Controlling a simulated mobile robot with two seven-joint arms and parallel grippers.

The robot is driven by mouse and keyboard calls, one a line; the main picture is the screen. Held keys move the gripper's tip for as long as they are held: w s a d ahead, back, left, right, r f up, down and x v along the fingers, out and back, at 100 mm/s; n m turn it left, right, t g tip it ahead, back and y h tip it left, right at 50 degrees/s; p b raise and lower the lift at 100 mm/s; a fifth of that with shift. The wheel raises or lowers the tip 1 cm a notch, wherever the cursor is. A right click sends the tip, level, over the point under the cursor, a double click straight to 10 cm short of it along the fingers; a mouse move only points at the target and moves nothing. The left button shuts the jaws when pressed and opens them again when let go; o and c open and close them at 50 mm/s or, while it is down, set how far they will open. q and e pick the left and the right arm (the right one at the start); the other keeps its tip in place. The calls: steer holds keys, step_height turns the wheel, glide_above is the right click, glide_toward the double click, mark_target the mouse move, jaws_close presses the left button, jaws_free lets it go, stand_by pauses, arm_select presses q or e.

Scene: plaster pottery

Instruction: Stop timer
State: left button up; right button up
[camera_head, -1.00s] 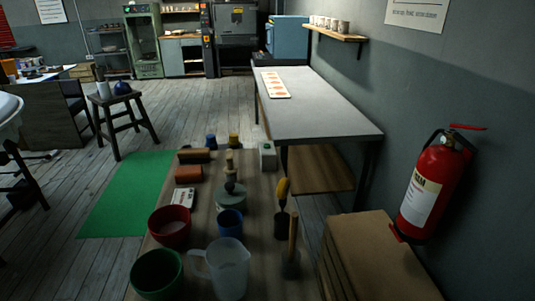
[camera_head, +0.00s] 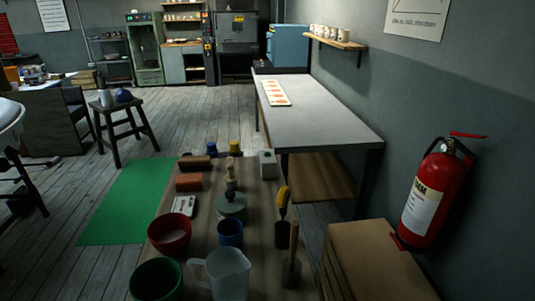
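A small white flat device (camera_head: 184,205), which looks like a timer, lies on the wooden table (camera_head: 205,240) in front of me, behind the red bowl. Its display is too small to read. A whitish box-shaped object (camera_head: 267,164) stands at the table's far right corner; I cannot tell what it is. Neither of my grippers shows in the head view.
Near me on the table are a red bowl (camera_head: 169,235), a green bowl (camera_head: 156,279), a clear jug (camera_head: 228,273), a blue cup (camera_head: 230,233) and hand tools. Brown boxes (camera_head: 375,262) and a fire extinguisher (camera_head: 432,200) are at right. A green mat (camera_head: 125,205) lies left.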

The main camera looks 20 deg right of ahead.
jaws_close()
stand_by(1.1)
